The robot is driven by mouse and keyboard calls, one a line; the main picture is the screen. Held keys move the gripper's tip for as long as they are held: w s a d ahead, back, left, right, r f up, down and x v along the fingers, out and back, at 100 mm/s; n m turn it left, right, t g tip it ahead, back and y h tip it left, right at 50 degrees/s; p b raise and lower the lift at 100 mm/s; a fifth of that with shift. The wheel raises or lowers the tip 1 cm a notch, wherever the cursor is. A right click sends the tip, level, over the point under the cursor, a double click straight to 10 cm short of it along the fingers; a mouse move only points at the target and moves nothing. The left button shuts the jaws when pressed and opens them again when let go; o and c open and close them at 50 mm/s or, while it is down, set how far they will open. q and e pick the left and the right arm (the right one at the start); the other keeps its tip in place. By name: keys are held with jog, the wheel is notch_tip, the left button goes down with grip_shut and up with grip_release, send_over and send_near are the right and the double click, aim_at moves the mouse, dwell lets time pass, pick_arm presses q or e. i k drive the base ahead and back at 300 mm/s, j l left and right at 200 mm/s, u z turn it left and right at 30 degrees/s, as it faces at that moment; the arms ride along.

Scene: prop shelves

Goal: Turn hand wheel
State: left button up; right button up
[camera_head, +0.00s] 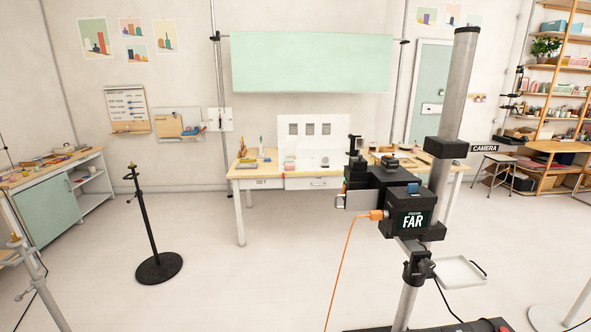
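I cannot make out a hand wheel for certain in the head view. A black camera-like box (408,215) with a "FAR" label sits on a grey column (458,85) at the right of centre. A small dark clamp or knob (418,266) sits on the post below the box; its exact shape is too small to tell. An orange plug and cable (377,214) come out of the box's left side. Neither of my grippers is in view.
A workbench (243,172) stands at the back wall under a green panel (311,62). A black stand with a round base (158,268) is left of centre. A green cabinet (55,208) is at left, shelves (553,85) and a stool (497,158) at right. Open floor lies between.

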aim_at(426, 266)
jog(key=k+z, duration=0.45)
jog(key=k+l+z, duration=0.2)
jog(key=k+z, duration=0.2)
